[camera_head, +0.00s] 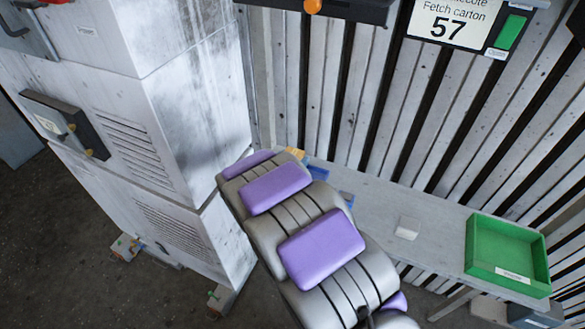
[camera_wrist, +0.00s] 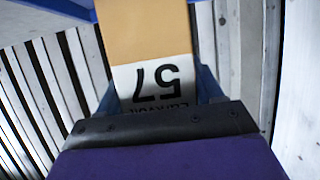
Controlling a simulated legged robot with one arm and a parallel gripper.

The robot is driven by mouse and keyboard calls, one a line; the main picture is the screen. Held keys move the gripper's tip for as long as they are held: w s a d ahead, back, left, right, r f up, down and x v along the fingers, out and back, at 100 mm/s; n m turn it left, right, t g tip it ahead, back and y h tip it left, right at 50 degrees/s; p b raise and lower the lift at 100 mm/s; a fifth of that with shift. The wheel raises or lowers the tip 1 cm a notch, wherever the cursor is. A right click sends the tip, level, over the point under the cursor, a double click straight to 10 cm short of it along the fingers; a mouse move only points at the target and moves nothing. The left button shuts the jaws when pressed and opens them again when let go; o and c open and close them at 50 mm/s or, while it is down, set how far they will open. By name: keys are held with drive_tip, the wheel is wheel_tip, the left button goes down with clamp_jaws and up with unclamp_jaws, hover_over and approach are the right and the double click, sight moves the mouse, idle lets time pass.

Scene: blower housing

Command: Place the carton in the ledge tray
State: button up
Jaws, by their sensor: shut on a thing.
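The carton (camera_wrist: 147,30) is tan with a white label that reads 57, upside down in the wrist view. My gripper (camera_wrist: 158,88) is shut on it, with dark blue fingers at both sides of the label. In the head view my arm hides most of the gripper, and only a small tan bit of the carton (camera_head: 295,152) shows past the arm's end. A green open tray (camera_head: 541,273) with a white front label sits at the right on the grey ledge (camera_head: 385,210). Its visible inside is empty. The carton is well left of it.
A small white block (camera_head: 407,228) lies on the ledge left of the tray. A large grey cabinet (camera_head: 160,110) stands at the left. A slatted wall (camera_head: 340,90) rises behind the ledge, with a sign (camera_head: 448,22) reading "Fetch carton 57". Blue parts near the arm are unclear.

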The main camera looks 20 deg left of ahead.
drive_tip(key=shift+w+d, duration=0.25)
drive_tip(key=shift+d, duration=0.05)
drive_tip(key=shift+d+f, duration=0.1)
drive_tip(key=shift+d, duration=0.15)
wheel_tip(320, 180, down, 3)
drive_tip(key=shift+f+b, duration=0.1)
drive_tip(key=shift+b, duration=0.6)
drive_tip(key=shift+a, duration=0.45)
drive_tip(key=o, duration=1.3)
drive_tip(key=shift+d, duration=0.45)
drive_tip(key=shift+s, duration=0.1)
